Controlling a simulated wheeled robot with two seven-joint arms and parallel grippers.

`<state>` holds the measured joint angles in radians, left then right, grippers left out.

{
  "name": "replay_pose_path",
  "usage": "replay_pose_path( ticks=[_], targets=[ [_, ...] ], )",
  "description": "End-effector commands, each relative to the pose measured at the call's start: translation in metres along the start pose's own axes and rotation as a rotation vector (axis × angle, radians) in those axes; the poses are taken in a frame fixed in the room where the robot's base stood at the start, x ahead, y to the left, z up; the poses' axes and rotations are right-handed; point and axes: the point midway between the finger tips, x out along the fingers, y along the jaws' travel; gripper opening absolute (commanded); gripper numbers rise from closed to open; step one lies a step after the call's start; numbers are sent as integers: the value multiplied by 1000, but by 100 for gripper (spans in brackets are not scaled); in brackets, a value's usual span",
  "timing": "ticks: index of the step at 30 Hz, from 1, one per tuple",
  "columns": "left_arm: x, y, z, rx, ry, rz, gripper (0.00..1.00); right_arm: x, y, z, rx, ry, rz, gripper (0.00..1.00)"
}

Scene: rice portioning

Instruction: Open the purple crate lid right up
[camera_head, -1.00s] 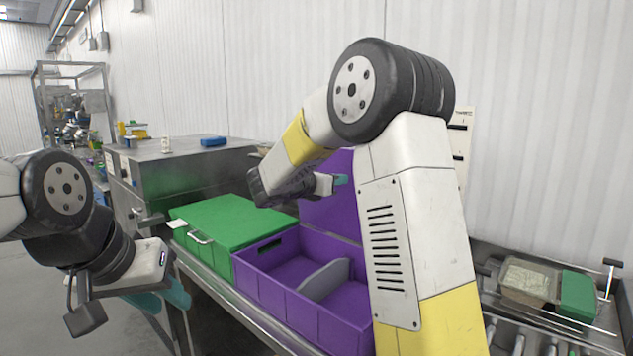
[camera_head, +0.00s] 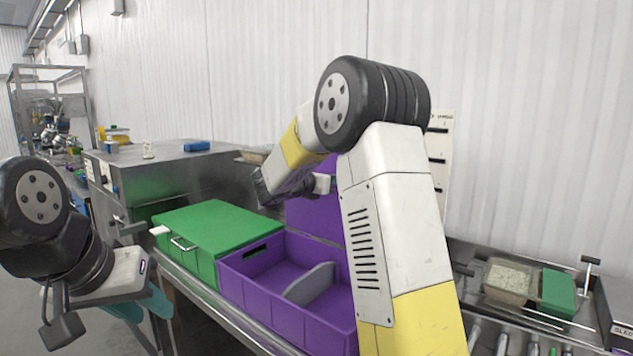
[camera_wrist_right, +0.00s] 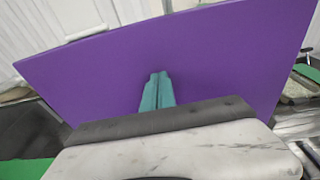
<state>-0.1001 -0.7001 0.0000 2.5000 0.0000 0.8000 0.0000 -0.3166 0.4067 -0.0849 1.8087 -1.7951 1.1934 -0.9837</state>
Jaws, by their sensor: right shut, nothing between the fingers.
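The purple crate (camera_head: 278,322) sits on the metal counter, open at the top, with a grey divider (camera_head: 310,284) inside. Its purple lid (camera_head: 316,216) stands raised at the back edge, partly hidden behind my right arm. My right gripper (camera_head: 331,182) is at the upper part of the lid. In the right wrist view the lid (camera_wrist_right: 225,62) fills much of the picture, and the teal fingertips (camera_wrist_right: 157,90) are shut together in front of it, with nothing between them. I cannot tell whether they touch it. My left gripper (camera_head: 142,307) is open and empty, left of the counter.
A green-lidded crate (camera_head: 212,228) stands left of the purple one. A steel machine (camera_head: 170,175) with a blue object (camera_head: 197,146) on top is behind it. A rice container (camera_head: 507,279) and a green block (camera_head: 558,292) are at the right. A white wall stands behind.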

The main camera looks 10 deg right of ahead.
Motion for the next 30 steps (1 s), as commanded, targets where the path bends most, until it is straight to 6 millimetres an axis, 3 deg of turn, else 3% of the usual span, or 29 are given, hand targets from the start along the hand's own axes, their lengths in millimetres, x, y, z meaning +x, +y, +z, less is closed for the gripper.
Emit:
replay_pose_path(
  ticks=[23,30],
  targets=[
    [0,0,0,0,0,0,32,42,0,2,0,-1,-1,0],
    [0,0,0,0,0,0,32,44,0,3,1,-1,0,0]
  ],
)
